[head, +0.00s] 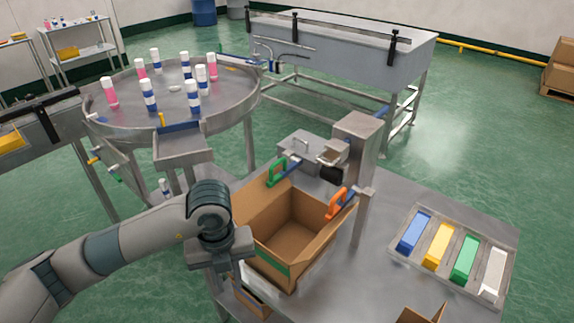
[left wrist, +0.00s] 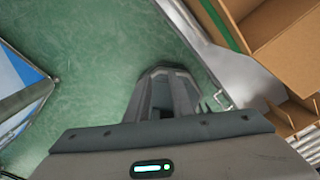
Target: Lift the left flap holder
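An open cardboard box (head: 290,250) stands on the steel table, its inside bare. The left flap holder, with a green handle (head: 277,172), sits at the box's back left corner, on the flap's top edge. A second flap holder with an orange handle (head: 338,203) sits at the right flap. My left gripper (head: 228,272) is just left of the box's front left side, below and in front of the green handle, apart from it. In the left wrist view its fingers (left wrist: 167,95) point over the green floor with nothing seen between them. My right gripper is out of view.
A tray (head: 400,262) with blue, yellow, green and white blocks lies at the table's right. A grey machine column (head: 357,150) stands behind the box.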

